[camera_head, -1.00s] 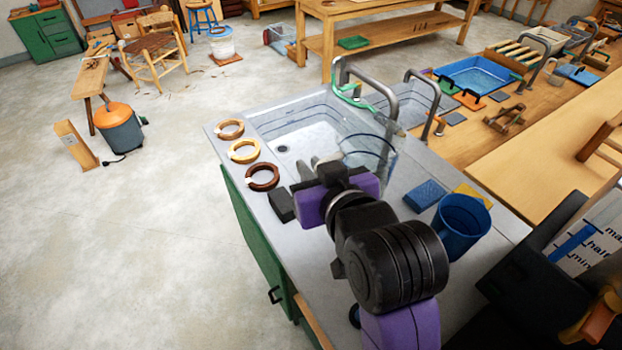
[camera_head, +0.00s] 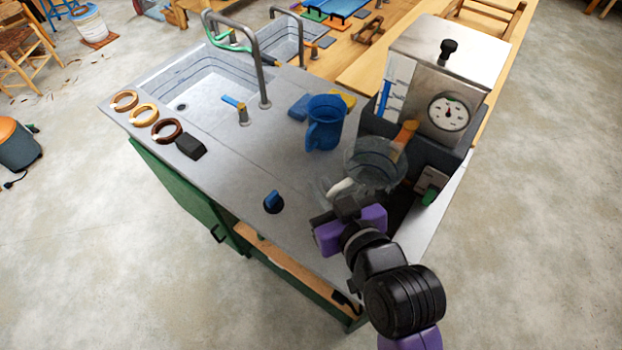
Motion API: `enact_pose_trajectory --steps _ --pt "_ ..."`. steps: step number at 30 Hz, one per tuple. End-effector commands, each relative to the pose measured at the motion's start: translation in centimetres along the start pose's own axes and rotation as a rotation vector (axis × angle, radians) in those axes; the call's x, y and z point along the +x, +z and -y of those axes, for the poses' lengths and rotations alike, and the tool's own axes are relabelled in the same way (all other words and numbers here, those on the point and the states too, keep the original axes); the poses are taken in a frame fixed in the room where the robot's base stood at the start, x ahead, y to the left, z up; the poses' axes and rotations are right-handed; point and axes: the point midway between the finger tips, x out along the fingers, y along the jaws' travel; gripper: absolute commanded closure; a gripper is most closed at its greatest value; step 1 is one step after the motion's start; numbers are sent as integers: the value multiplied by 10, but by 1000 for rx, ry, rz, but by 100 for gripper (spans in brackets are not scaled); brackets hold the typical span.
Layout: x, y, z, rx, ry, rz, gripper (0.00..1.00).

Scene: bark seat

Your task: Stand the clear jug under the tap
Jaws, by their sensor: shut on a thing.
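The clear jug (camera_head: 372,160) is see-through, with its round rim facing up, at the front of the steel boiler (camera_head: 436,58). My gripper (camera_head: 338,196) is shut on the jug at its near left side, by the handle; the fingertips are partly hidden. The boiler's tap (camera_head: 406,133) has an orange-brown lever and stands close to the jug's far right rim. The jug overlaps the dark recess below the tap. I cannot tell whether its base touches anything.
A blue jug (camera_head: 325,122) stands left of the boiler. A blue knob (camera_head: 273,202) sits on the grey counter (camera_head: 235,180). A sink (camera_head: 195,88) with a tall faucet (camera_head: 262,75) is at the back left. Several rings (camera_head: 144,114) line the left edge.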

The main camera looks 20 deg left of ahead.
Motion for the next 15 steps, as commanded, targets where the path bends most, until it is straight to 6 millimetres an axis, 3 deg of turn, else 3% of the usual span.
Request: enact_pose_trajectory --steps 6,15 --pt "0 -9 -3 -2 -2 -1 100" --pt "10 16 -3 -2 -4 0 100"
